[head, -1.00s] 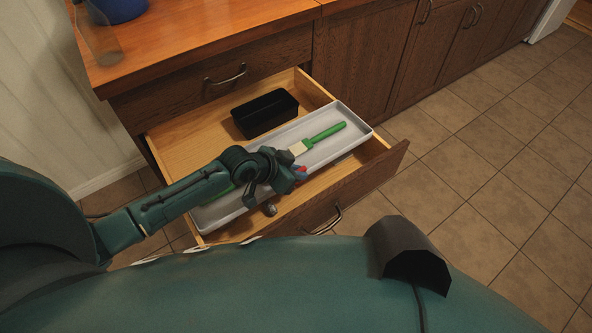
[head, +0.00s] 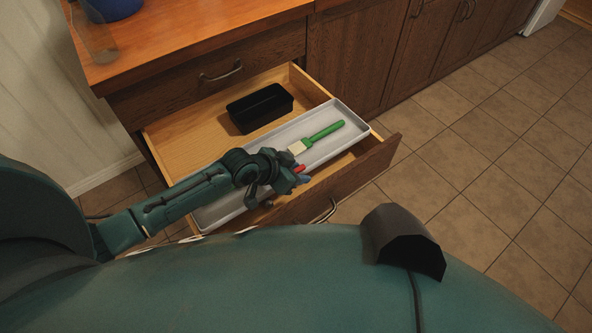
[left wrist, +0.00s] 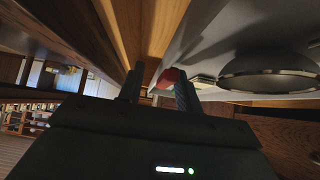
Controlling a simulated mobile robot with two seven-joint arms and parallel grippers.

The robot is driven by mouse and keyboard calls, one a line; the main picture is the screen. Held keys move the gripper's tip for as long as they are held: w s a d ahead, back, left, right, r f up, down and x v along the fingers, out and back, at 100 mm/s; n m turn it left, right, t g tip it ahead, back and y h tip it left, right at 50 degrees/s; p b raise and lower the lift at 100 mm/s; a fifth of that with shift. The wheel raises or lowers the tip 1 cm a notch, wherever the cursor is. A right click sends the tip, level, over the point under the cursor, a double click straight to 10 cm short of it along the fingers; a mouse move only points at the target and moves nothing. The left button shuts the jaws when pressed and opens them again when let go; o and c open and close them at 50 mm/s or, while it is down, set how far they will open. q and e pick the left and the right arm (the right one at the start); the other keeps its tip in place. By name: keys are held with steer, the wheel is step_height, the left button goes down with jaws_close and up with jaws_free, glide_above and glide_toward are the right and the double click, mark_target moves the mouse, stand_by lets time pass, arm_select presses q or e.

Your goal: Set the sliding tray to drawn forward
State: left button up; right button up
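The sliding tray (head: 352,117) is a long, shallow, pale grey tray lying across the open wooden drawer, towards its front. A brush with a green handle (head: 325,131) and pale head lies in it, with a small red thing (head: 300,168) near my gripper. My left gripper (head: 298,181) is low at the tray's front long side. In the left wrist view its two fingers (left wrist: 159,88) stand apart, with the grey tray side (left wrist: 196,35) running between or just beyond them. I cannot tell whether they touch it. My right gripper is not in view.
A black bin (head: 261,108) stands in the drawer behind the tray. The drawer front (head: 362,172) leaves a narrow wooden strip before the tray. A round metallic thing (left wrist: 268,73) is close to my left fingers. The counter (head: 180,40) is above; tiled floor (head: 480,180) lies right.

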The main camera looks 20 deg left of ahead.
arm_select(q)
steer(key=shift+a, duration=0.1)
steer(key=p+v, duration=0.2)
steer(key=v, duration=1.1)
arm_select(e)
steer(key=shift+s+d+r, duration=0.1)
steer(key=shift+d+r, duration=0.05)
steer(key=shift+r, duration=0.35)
